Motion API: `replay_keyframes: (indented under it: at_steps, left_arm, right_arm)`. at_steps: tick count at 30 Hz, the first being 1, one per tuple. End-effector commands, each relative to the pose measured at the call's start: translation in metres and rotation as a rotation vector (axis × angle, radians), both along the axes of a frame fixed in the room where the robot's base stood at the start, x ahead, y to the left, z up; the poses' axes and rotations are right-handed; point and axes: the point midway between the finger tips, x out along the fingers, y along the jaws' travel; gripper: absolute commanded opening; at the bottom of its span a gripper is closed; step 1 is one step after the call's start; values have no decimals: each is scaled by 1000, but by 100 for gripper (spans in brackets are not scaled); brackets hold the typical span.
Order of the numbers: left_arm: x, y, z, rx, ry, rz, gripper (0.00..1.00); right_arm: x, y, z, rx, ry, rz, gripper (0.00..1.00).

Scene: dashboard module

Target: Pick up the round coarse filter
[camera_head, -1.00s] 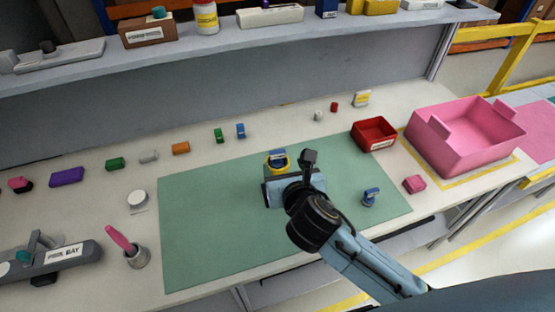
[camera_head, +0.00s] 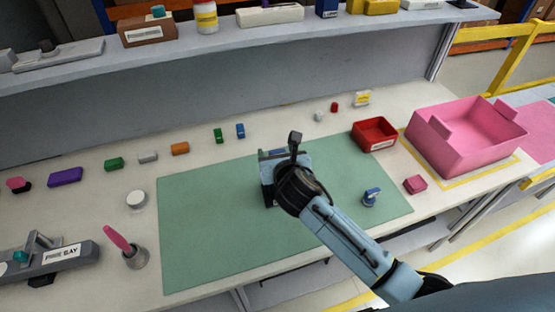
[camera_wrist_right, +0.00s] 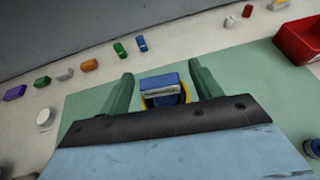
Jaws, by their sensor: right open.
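A blue block (camera_wrist_right: 160,88) with a pale label and a round yellow part around its base stands on the green mat (camera_head: 215,225). In the right wrist view it lies between the two green fingers of my right gripper (camera_wrist_right: 160,77), which is open. In the head view my right gripper (camera_head: 283,158) mostly hides this piece. I cannot tell whether the fingers touch it. A round white disc (camera_head: 136,198) sits left of the mat, well away from my right gripper. Which piece is the round coarse filter is not clear from its look. My left gripper is not in view.
Several small coloured blocks line the back of the table. A red bin (camera_head: 374,133) and a pink tray (camera_head: 465,139) stand at the right. A blue piece (camera_head: 371,197) stands on the mat's right side. A cup with a pink handle (camera_head: 135,258) is front left.

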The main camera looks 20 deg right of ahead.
Motion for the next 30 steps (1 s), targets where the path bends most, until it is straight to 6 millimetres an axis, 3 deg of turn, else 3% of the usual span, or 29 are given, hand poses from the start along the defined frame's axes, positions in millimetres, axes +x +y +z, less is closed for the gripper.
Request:
replay_keyframes:
  at_steps: [2, 12, 21, 30]
  left_arm:
    - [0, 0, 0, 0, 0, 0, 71]
    - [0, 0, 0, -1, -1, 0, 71]
    - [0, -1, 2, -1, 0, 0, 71]
    - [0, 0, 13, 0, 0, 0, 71]
  right_arm:
    - [0, 0, 0, 0, 0, 0, 61]
    - [-1, 0, 0, 0, 1, -1, 16]
    - [0, 0, 6, 0, -1, -1, 16]
    - [0, 0, 63, 0, -6, 1, 16]
